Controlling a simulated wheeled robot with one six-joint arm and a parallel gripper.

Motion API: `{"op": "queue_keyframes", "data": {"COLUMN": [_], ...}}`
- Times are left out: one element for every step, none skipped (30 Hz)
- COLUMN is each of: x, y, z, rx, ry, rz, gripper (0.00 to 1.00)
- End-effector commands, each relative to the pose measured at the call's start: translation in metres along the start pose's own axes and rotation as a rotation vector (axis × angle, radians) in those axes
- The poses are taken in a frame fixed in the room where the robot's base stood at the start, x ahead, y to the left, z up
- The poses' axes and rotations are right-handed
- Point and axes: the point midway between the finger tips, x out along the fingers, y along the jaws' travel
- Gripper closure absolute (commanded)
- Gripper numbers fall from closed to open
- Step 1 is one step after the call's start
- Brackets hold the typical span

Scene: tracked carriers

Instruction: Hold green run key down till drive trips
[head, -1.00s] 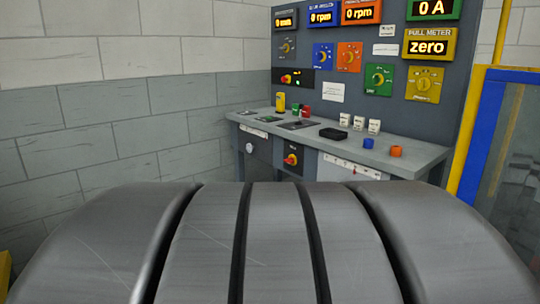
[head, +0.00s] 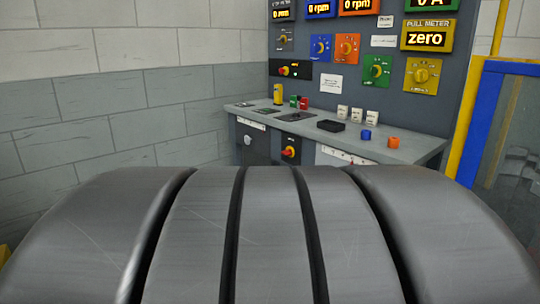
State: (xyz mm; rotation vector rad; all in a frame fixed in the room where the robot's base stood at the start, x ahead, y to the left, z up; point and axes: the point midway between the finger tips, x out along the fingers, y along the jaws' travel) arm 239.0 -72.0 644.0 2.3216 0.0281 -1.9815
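A small green key (head: 293,101) stands on the grey console desk, most likely the run key. A red key (head: 303,103) is beside it on the right, and a yellow upright piece (head: 277,94) is on the left. The green key is small and far off, and I cannot tell whether it is up or down. My gripper is not in view. The displays above read 0 rpm on blue (head: 320,9) and orange (head: 358,6), 0 A on green (head: 432,4), and zero on the yellow pull meter (head: 427,38).
A large dark rounded, grooved surface (head: 272,240) fills the foreground before the console desk (head: 390,150). A black box (head: 331,126), blue knob (head: 366,135) and orange knob (head: 393,142) are on the desk. A yellow post and blue frame (head: 480,120) stand at right.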

Motion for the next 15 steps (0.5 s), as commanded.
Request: {"op": "queue_keyframes", "data": {"x": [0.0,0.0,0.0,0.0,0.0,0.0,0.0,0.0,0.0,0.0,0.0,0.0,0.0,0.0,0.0], "y": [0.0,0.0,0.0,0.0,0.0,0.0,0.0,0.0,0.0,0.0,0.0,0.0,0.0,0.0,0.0], "z": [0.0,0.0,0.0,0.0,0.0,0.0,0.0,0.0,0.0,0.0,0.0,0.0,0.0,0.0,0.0], "rx": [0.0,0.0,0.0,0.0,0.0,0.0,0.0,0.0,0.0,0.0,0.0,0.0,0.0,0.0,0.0], "ry": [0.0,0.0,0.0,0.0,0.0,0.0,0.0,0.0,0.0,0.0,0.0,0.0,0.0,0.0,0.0], "rz": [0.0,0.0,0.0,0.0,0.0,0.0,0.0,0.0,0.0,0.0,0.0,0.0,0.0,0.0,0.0], "gripper": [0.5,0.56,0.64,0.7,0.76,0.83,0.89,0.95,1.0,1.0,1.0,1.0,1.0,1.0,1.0]}}
